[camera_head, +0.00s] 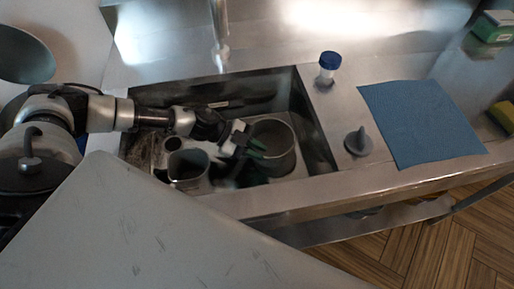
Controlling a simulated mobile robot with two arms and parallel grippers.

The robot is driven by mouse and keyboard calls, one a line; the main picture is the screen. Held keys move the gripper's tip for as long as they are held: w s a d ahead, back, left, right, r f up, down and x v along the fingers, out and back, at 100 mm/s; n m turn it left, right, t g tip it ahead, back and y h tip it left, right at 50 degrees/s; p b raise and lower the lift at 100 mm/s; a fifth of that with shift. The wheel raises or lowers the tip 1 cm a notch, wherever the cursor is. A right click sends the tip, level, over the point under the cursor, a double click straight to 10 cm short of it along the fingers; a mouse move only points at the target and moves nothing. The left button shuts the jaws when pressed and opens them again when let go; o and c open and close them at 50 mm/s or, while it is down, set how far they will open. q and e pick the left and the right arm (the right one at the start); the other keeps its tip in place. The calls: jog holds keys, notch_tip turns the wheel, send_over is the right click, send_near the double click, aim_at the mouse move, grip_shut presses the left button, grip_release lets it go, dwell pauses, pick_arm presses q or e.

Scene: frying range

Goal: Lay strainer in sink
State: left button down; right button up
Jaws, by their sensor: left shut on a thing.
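The sink (318,150) is a rectangular metal basin set in the steel counter. My left arm reaches over it from the left. My left gripper (256,147) is low inside the basin, shut at the near-left rim of a round, deep grey vessel, which I take to be the strainer (284,150). The vessel stands roughly upright within the sink's right half. Its base is partly hidden, so I cannot tell whether it touches the sink floor. My right gripper is not in view.
A metal jug (188,170) stands in the sink, left of the gripper. On the counter to the right are a blue-capped jar (328,68), a grey stopper-like piece (358,142), a blue cloth (420,122), and a yellow sponge (503,115). A green box (493,28) stands behind.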

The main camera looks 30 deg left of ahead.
pick_arm(q)
jog(key=shift+f, duration=0.2)
jog(key=c, duration=1.1)
grip_release()
jog(key=shift+r, duration=0.35)
jog(key=v, duration=1.2)
jog(key=shift+r, duration=0.35)
